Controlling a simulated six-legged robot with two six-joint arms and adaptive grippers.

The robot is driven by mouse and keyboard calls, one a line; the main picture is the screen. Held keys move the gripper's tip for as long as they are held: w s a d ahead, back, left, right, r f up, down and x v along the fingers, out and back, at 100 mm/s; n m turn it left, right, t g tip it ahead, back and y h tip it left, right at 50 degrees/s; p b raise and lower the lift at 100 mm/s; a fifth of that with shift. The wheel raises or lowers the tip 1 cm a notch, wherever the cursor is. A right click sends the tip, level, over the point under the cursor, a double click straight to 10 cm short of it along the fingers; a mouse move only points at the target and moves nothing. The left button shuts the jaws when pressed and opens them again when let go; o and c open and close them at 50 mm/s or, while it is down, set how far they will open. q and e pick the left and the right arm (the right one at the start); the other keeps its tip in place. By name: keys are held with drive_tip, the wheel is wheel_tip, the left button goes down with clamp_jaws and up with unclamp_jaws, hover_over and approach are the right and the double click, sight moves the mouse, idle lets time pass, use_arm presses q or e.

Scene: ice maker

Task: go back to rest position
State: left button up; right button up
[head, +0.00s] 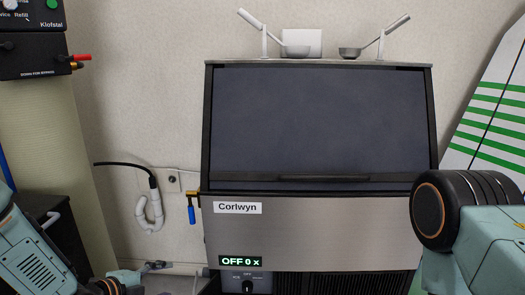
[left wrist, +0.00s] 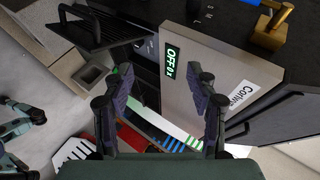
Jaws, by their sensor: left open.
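The ice maker (head: 320,130) stands against the wall in the head view, with its dark front lid shut. Its steel panel carries a "Corlwyn" label and a lit display (head: 240,261) reading "OFF 0 x", with a knob (head: 247,286) below. In the left wrist view my left gripper (left wrist: 163,75) is open, its fingers wide apart with nothing between them. The display (left wrist: 170,60) shows turned on its side beyond the fingers. In the head view only parts of my two arms show at the lower left and right edges. My right gripper is not seen.
Two scoops (head: 295,50) and (head: 350,52) and a white box (head: 302,40) stand on top of the machine. A black Klofstal unit (head: 33,45) hangs at upper left.

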use_arm(q)
drive_tip(key=s+f+n+g+y, duration=0.2)
drive_tip(key=s+n, duration=0.5)
drive_tip(key=s, duration=0.5)
drive_tip(key=s+d+f+n+g+y, duration=0.1)
drive_tip(key=s+f+n+g, duration=0.3)
drive_tip(key=s, duration=0.9)
drive_tip(key=s+f+n+g+y, duration=0.2)
drive_tip(key=s+f+n+g, duration=0.2)
drive_tip(key=s+f+n, duration=0.4)
drive_tip(key=s+n, duration=0.2)
drive_tip(key=s, duration=0.3)
drive_tip(key=shift+d+f+y, duration=0.15)
drive_tip(key=shift+y, duration=0.15)
